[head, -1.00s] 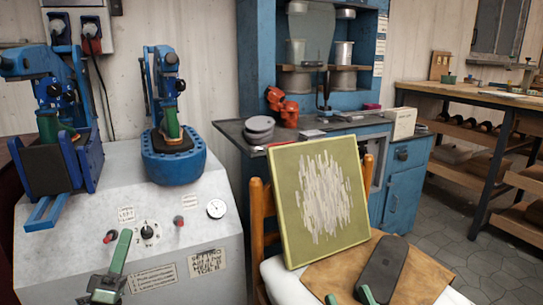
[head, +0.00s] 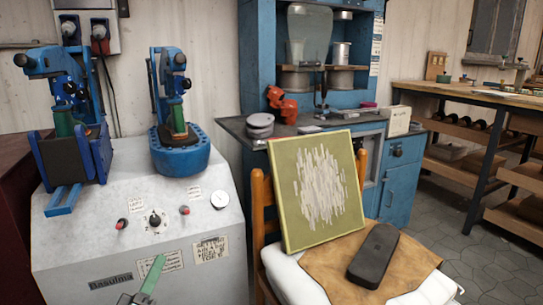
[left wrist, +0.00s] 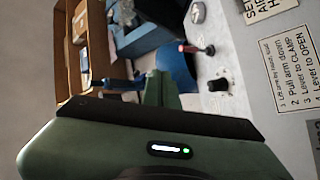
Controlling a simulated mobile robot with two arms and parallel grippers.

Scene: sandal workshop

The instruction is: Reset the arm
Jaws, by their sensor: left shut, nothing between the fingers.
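My left gripper (head: 155,267) shows at the bottom of the head view, in front of the front panel of the grey machine (head: 220,265). Its green fingers are together and hold nothing. In the left wrist view the closed fingers (left wrist: 162,90) point toward the machine's panel, with a black knob (left wrist: 218,85) and a red-tipped switch (left wrist: 190,48) beyond them. The gripper looks apart from the machine. My right gripper is not in view.
Two blue clamping units (head: 180,158) (head: 85,160) stand on the machine. To its right, a chair holds a green board (head: 290,195), tan leather (head: 325,260) and a dark sole (head: 374,255). A blue cabinet (head: 400,195) stands behind. Grey floor (head: 470,265) is free at right.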

